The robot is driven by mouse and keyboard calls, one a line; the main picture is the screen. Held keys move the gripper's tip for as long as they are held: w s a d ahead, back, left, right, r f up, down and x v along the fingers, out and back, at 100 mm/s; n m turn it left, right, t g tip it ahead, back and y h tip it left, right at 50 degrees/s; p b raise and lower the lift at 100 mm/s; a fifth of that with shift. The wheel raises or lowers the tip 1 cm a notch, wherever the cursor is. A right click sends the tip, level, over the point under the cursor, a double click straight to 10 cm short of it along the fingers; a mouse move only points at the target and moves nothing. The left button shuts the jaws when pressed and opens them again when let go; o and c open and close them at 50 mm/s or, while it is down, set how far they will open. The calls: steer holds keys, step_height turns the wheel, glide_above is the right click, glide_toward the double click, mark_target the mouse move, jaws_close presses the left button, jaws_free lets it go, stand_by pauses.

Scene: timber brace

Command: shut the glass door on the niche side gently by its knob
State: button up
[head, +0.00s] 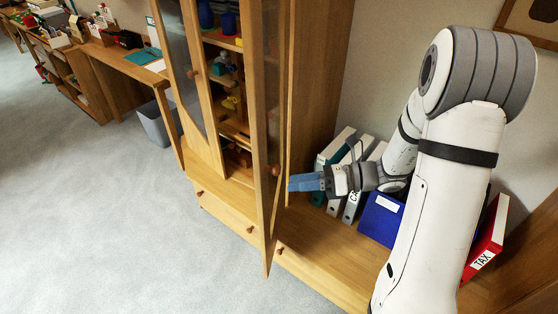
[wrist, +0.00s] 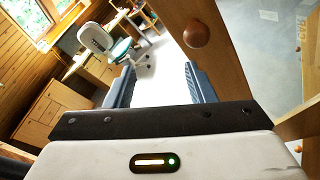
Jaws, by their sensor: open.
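The niche-side glass door (head: 268,110) stands open, swung out from the cabinet and seen almost edge-on in the head view. Its round wooden knob (head: 276,170) is on the face toward the binder niche. The knob (wrist: 196,33) also shows in the wrist view on the wooden door frame (wrist: 240,70), with glass to its right. My gripper (head: 290,183) points at the door from the niche side, close to the knob. In the wrist view its blue fingers (wrist: 160,85) are apart with nothing between them; the knob lies beyond and above the right finger.
The other glass door (head: 180,60) has its own knob (head: 192,73). Shelves with small coloured items show between the doors. Binders (head: 345,175) stand in the niche beside and behind my gripper, with a blue one (head: 380,217) nearby. The carpet (head: 110,220) before the cabinet is clear.

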mark_target(277, 169)
steer(key=w+d+f+m+t+y, duration=0.1)
steer(key=w+d+m+t, duration=0.1)
steer(key=w+m+t, duration=0.15)
steer(key=shift+m, duration=0.55)
steer(key=p+x, duration=0.1)
steer(key=x, duration=0.7)
steer(key=shift+w, duration=0.1)
jaws_close()
steer(key=shift+d, duration=0.1)
